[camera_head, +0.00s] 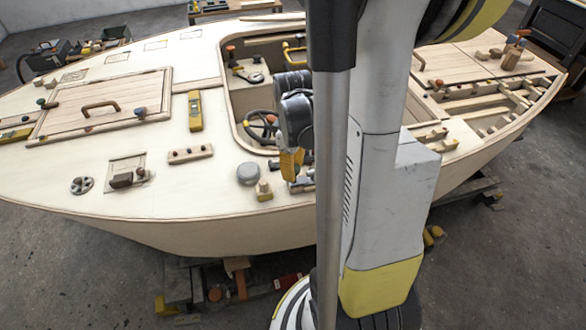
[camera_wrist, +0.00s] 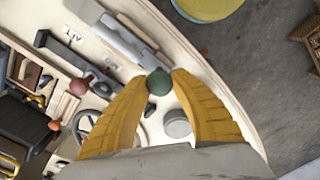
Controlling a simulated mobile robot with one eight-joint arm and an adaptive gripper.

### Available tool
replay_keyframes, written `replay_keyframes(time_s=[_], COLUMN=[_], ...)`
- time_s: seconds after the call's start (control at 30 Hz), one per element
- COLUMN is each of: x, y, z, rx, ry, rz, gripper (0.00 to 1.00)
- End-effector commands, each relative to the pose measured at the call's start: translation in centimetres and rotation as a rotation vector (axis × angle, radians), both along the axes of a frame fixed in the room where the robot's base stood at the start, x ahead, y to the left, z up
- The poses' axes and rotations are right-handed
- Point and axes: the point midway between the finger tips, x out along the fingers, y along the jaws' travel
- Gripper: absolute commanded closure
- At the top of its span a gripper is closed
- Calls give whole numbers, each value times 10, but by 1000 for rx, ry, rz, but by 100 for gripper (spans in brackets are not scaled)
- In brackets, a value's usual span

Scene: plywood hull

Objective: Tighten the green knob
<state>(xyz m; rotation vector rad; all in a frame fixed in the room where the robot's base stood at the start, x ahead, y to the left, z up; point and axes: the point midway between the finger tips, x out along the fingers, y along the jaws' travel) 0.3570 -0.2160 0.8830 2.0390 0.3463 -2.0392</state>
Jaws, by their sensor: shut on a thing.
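The green knob (camera_wrist: 159,83) is a dark green ball in the wrist view, between the tips of my two yellow fingers. My gripper (camera_wrist: 160,79) is shut on it, with a fingertip on each side. The knob's base and stem are hidden behind the ball and fingers. In the head view my gripper (camera_head: 290,165) points down at the deck near the cockpit's front edge, partly covered by my own column. I cannot make out the held knob there.
A grey round cap (camera_wrist: 177,123) lies close to my right finger in the wrist view. A red knob (camera_wrist: 79,88) stands to the left, near the steering wheel (camera_head: 262,124) in the cockpit. A yellow level (camera_head: 195,110) lies on the deck.

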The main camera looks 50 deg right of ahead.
Motion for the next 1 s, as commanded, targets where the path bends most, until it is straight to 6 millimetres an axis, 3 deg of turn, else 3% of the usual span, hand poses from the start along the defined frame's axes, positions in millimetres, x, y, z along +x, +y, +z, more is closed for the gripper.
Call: replay_keyframes(time_s=[1.0], x=[0], y=[-3], z=[0], rx=[0], ry=[-1], rz=[-962], gripper=[100])
